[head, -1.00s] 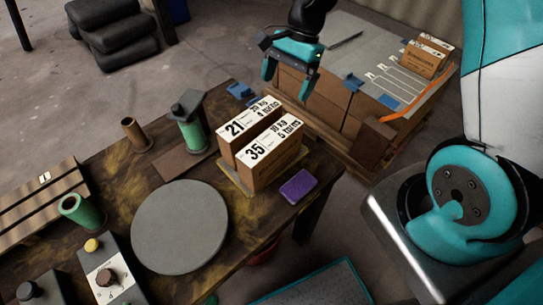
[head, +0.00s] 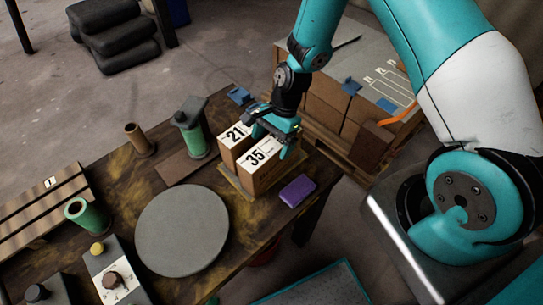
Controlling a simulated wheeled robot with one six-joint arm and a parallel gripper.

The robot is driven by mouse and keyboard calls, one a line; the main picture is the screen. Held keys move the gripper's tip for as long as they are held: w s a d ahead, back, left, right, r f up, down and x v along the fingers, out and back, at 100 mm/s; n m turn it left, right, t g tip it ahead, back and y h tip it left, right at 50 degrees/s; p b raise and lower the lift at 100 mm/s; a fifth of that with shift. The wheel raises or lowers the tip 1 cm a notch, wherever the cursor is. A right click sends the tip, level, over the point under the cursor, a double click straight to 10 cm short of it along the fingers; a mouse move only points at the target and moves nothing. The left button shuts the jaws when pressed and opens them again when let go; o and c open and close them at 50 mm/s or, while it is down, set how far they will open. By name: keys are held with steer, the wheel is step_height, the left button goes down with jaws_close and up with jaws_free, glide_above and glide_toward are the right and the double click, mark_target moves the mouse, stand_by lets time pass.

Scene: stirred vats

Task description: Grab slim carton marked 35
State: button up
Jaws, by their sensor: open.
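The slim carton marked 35 (head: 259,171) stands upright on a thin board at the right part of the dark worktable. Another slim carton marked 21 (head: 232,146) stands right beside it, on the far left side. My gripper (head: 270,146) is open over the far ends of the two cartons. Its teal fingers reach down at the carton marked 35, and one finger shows at its right side. The gripper hides the far part of both carton tops. I cannot tell whether the fingers touch either carton.
A purple sponge-like block (head: 297,191) lies just right of the cartons. A round grey disc (head: 182,231) lies to their left. A green cylinder with a dark top (head: 192,128) stands behind the disc. A pallet stack of brown boxes (head: 345,122) is beyond the table.

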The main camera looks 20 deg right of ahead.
steer(key=shift+p+x, duration=0.3)
steer(key=shift+x, duration=1.3)
steer(key=shift+d, duration=0.1)
steer(key=shift+c, duration=0.4)
steer(key=c, duration=1.4)
steer(key=shift+o, duration=0.2)
steer(key=shift+r, duration=0.1)
